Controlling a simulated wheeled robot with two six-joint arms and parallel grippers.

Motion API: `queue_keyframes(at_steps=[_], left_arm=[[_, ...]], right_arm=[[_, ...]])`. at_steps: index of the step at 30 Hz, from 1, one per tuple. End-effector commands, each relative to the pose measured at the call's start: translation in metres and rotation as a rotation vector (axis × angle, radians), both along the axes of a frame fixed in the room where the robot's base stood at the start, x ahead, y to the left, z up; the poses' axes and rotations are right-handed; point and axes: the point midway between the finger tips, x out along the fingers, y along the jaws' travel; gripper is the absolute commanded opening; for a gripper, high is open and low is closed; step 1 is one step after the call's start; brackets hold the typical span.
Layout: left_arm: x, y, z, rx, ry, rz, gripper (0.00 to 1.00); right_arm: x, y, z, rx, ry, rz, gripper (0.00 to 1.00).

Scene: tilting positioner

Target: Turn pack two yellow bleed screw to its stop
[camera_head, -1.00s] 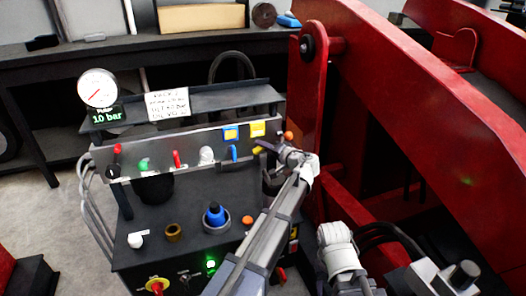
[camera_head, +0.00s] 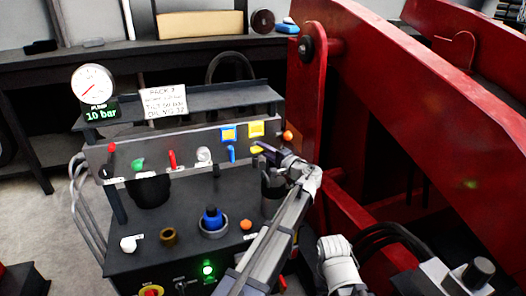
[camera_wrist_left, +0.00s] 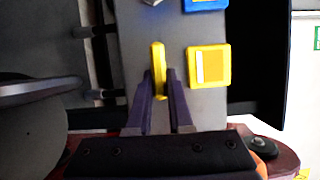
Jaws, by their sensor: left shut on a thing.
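The yellow bleed screw (camera_head: 257,150) is a narrow yellow handle on the grey panel, below a yellow label (camera_head: 256,129). In the left wrist view the screw (camera_wrist_left: 158,62) stands lengthwise in the picture, beside the yellow label (camera_wrist_left: 208,66). My left gripper (camera_head: 264,148) reaches the panel from the right. Its dark fingers (camera_wrist_left: 162,88) are shut on the near end of the screw, which hides part of it.
A blue handle (camera_head: 231,154) sits left of the screw, under a blue label (camera_head: 228,133). An orange knob (camera_head: 288,135) is at the panel's right end. A red frame (camera_head: 306,120) stands close on the right. A gauge (camera_head: 93,84) above a "10 bar" display is at left.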

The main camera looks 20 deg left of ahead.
Motion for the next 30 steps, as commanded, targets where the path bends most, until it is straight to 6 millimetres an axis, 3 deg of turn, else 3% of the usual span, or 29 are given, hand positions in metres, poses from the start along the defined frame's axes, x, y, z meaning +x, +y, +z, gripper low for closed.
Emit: queue_keyframes(at_steps=[11,12,20,30], left_arm=[[-0.0009,-0.0005,-0.0008,0.002,0.005,0.000,0.00],[-0.0009,-0.0005,-0.0008,0.002,0.005,0.000,0.20],[-0.0005,-0.0002,-0.0003,0.003,0.003,0.000,0.49],[-0.0048,-0.0067,-0.0001,0.003,0.003,-0.002,0.49]], right_arm=[[0.0000,0.0000,-0.0006,0.000,0.000,0.000,0.50],[0.0000,0.0000,-0.0006,0.000,0.000,0.000,0.50],[0.0000,0.0000,-0.0005,0.000,0.000,0.000,0.50],[0.0000,0.0000,-0.0004,0.000,0.000,0.000,0.50]])
